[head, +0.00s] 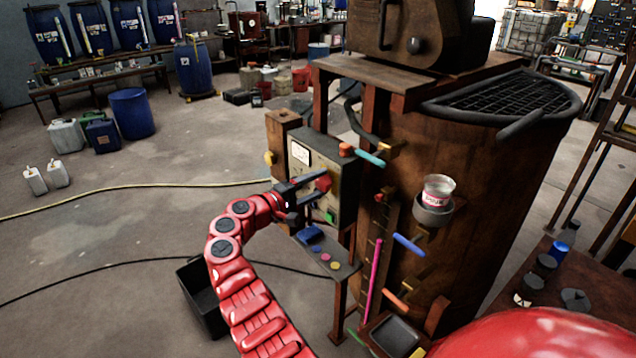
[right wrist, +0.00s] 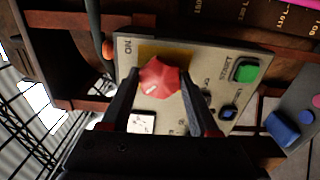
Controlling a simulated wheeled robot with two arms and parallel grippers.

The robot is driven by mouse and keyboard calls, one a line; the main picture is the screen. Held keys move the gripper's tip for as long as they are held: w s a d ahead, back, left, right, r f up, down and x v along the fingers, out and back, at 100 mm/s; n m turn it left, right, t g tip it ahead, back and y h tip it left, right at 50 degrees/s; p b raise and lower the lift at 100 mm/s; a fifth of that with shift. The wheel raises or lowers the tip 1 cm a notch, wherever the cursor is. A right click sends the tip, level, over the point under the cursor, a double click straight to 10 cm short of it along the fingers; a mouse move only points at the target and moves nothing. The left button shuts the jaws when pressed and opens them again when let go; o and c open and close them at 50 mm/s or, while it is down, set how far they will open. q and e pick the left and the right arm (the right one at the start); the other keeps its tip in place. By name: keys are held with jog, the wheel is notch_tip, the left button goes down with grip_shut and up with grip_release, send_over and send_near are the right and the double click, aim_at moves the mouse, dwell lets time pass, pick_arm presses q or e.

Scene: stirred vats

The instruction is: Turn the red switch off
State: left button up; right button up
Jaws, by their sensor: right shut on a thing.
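The red switch (head: 323,183) is a faceted red knob on the front of the grey control panel (head: 333,165). In the right wrist view the red switch (right wrist: 164,78) sits on a yellow plate, with the word ON at the plate's upper left. My right gripper (head: 319,187) reaches the panel from the left, its dark fingers on either side of the knob. In the right wrist view my right gripper (right wrist: 162,90) is shut on the knob. The fingers hide part of the panel's lettering. My left gripper is not in view.
A green button (right wrist: 245,71) and a blue button (right wrist: 229,112) are on the panel near the knob. A white meter (head: 301,153) is at its upper left. A small shelf (head: 321,251) juts out below. The large brown vat (head: 470,170) stands close on the right. Open floor lies left.

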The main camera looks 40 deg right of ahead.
dwell(0.3)
jog(key=o, duration=1.4)
jog(key=a+b, duration=0.1)
jog(key=a, duration=0.4)
jog(key=s+a+b, duration=0.1)
jog(key=a+b, duration=0.1)
jog(key=a, duration=0.4)
jog(key=a+b, duration=0.2)
jog(key=a, duration=0.4)
jog(key=shift+s+a, duration=0.15)
jog(key=shift+a, duration=0.05)
